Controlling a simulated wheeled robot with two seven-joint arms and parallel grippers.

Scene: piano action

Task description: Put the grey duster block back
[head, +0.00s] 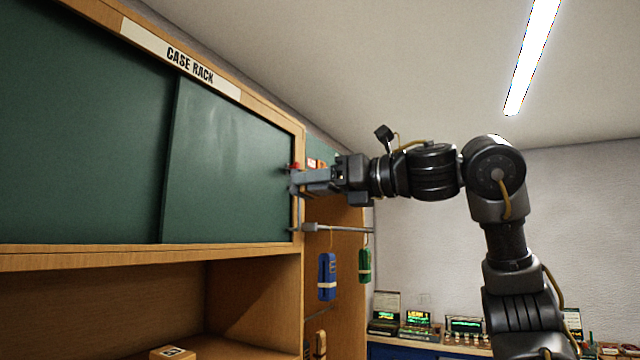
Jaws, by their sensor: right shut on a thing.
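My right gripper (298,183) is at the right end of the case rack, level with the upper part of the green sliding door (225,165). Its fingers are closed at the door's right edge, on what looks like the upright door handle (294,228); the fingers hide most of it. I cannot make out a grey duster block anywhere in view. The two green doors cover the upper compartment, so its inside is hidden. My left gripper is not in view.
Below the doors is an open wooden shelf (130,258) with a small labelled wooden block (172,353). A blue item (327,277) and a green item (365,264) hang from a rail (335,228) beside the rack. Lit instruments (418,318) stand on a bench behind.

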